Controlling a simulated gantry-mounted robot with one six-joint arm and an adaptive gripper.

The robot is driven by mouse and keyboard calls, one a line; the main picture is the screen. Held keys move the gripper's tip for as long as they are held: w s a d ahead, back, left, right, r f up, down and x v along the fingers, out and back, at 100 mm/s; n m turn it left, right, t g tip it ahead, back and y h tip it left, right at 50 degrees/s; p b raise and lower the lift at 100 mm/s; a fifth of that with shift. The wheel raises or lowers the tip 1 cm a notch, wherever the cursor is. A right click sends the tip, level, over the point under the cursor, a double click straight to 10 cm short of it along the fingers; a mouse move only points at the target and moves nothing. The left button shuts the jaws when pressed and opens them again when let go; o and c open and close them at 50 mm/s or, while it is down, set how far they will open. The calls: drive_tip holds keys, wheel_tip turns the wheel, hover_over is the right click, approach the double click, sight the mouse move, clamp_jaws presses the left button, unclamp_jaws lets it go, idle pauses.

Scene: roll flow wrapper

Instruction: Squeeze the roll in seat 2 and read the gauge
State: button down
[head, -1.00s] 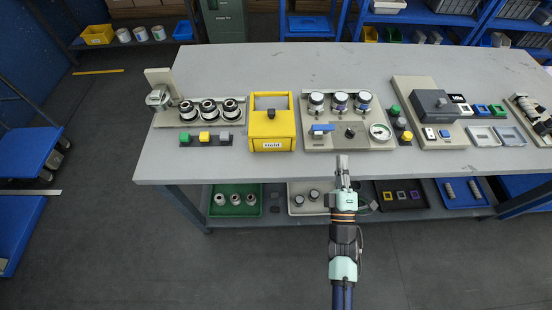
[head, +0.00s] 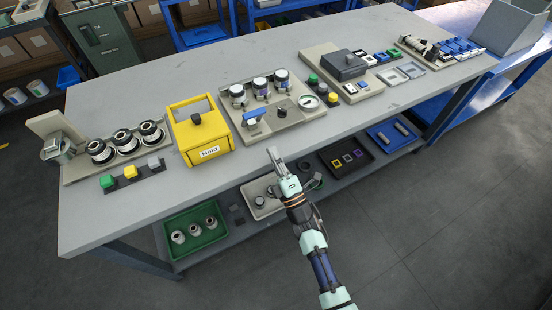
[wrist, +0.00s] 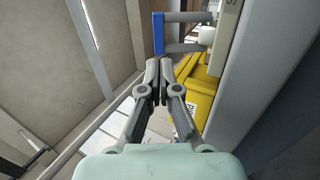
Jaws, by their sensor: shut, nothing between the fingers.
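The gauge is too small to read. Another station at left holds three black-and-white rolls, the middle one (head: 123,139) among them. No seat numbers are legible, so I cannot tell which is seat 2. My gripper (head: 273,153) is at the bench's front edge, before the middle station, apart from it. In the wrist view its fingers (wrist: 159,68) are together and empty.
A yellow box (head: 203,135) marked Hold stands left of the middle station. Coloured buttons (head: 131,172) sit before the left station. A grey-topped station (head: 346,65) is at right. The lower shelf holds a green tray (head: 167,226). The bench's front strip is mostly bare.

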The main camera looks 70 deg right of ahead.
drive_tip(key=b+x, duration=0.1)
drive_tip(key=x, duration=0.8)
drive_tip(key=shift+w+d+b, duration=0.1)
drive_tip(key=shift+d+b, duration=0.05)
drive_tip(key=shift+b, duration=0.2)
drive_tip(key=shift+r, duration=0.15)
